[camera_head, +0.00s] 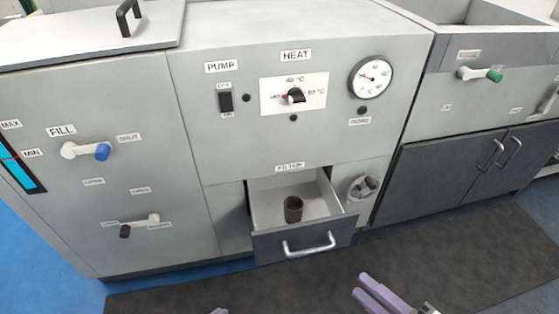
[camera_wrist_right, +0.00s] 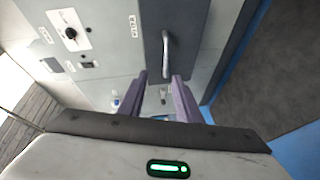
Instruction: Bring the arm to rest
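My right gripper (camera_head: 362,284) is at the bottom of the head view, in front of the machine and above the dark mat. In the right wrist view its two purple fingers (camera_wrist_right: 158,88) stand apart with nothing held between them. Only a small purple tip of my left gripper (camera_head: 218,311) shows at the bottom edge of the head view, so its opening is hidden. The filter drawer (camera_head: 270,245) is pulled open, and a dark brown cylindrical filter (camera_head: 293,209) stands upright in it. Neither gripper visibly touches the drawer.
The drawer's metal handle (camera_head: 308,246) juts toward me. The grey machine carries a pump switch (camera_head: 226,102), a heat knob (camera_head: 295,96), a gauge (camera_head: 371,79) and a blue-tipped fill valve (camera_head: 102,152). Dark cabinets (camera_head: 440,176) stand right. The floor mat (camera_head: 460,265) looks clear.

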